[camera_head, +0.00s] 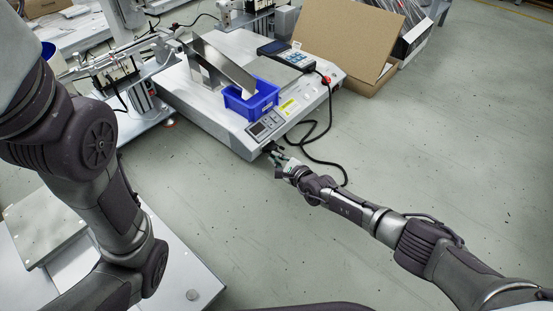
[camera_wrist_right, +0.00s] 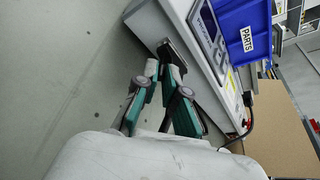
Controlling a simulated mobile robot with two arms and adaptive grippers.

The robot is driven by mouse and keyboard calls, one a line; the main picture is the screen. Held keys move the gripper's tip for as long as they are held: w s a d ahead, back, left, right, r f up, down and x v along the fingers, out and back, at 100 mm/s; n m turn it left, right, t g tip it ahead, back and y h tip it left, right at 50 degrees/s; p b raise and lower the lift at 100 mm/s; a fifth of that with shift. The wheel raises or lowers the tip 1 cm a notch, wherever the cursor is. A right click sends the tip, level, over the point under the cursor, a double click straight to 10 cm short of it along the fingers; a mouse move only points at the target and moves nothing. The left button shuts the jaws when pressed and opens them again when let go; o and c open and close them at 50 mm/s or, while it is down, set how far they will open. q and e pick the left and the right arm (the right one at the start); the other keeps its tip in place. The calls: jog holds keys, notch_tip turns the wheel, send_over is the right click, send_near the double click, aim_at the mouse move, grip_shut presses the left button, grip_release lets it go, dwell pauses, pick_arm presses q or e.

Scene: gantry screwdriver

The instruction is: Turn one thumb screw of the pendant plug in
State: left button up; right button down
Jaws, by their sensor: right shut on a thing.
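The dark pendant plug (camera_wrist_right: 172,50) sits at the front side of the white machine, below its small display panel. In the head view it is a small dark shape (camera_head: 270,147) at the machine's near corner. My right gripper (camera_wrist_right: 162,72) is at the plug, its fingertips close together and shut on a small part there, which fits a thumb screw. The screw itself is hidden or too small to make out. My right gripper also shows in the head view (camera_head: 276,157). My left arm comes in from the left, but its gripper is not visible.
The white machine (camera_head: 208,112) carries a blue parts bin (camera_head: 250,105), metal brackets (camera_head: 222,66) and a handheld pendant (camera_head: 284,52). A black cable (camera_head: 325,162) loops onto the floor beside my right gripper. An open cardboard box (camera_head: 345,40) stands behind. The floor at right is clear.

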jog(key=shift+m+g, duration=0.3)
jog(key=shift+m, duration=0.2)
jog(key=c, duration=1.2)
grip_release()
jog(key=shift+c, duration=0.2)
